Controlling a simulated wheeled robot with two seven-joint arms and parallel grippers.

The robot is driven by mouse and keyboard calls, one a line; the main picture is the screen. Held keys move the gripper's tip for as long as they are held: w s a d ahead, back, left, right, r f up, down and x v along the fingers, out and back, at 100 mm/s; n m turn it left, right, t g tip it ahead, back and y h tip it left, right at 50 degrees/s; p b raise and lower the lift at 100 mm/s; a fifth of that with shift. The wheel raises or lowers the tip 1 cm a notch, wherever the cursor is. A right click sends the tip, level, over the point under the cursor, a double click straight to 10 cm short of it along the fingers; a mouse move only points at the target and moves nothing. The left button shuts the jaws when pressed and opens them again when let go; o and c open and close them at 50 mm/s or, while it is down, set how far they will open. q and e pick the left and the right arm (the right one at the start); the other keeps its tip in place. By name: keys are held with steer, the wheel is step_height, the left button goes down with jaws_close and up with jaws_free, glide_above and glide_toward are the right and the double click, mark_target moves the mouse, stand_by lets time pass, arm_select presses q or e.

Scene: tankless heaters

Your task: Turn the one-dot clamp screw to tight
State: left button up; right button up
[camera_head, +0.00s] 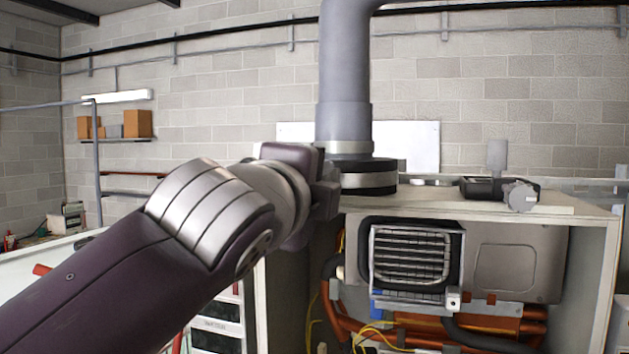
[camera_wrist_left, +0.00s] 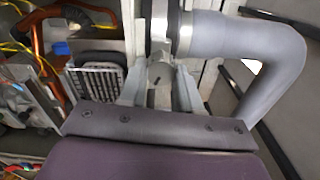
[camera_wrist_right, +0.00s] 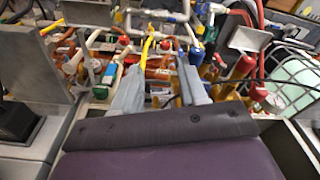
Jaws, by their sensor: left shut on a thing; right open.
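A grey flue pipe (camera_head: 345,70) rises from the heater cabinet, with a metal collar and a black band (camera_head: 368,180) at its foot. My left gripper (camera_head: 328,190) is at the left side of this collar. In the left wrist view, my left gripper's fingers (camera_wrist_left: 160,78) are shut on a small grey part at the collar (camera_wrist_left: 160,48), apparently the clamp screw. The fingers hide most of it, and no dot mark is readable. My right gripper (camera_wrist_right: 160,68) is open and empty in the right wrist view; it is out of the head view.
The cabinet top (camera_head: 450,200) carries a dark device with a grey round knob (camera_head: 520,195) on the right. Below are a finned grille (camera_head: 412,256) and copper pipes (camera_head: 510,327). Several coloured valves and hoses crowd around my right gripper, including a red-handled valve (camera_wrist_right: 243,68).

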arm_select(q)
steer(key=shift+r, duration=0.25)
steer(key=o, duration=1)
steer(key=shift+o, duration=0.3)
steer(key=shift+w+f, duration=0.2)
steer(key=shift+w, duration=0.2)
steer(key=b+v, duration=0.6)
steer(key=v, duration=0.6)
steer(key=shift+s, duration=0.35)
steer(key=shift+a, duration=0.1)
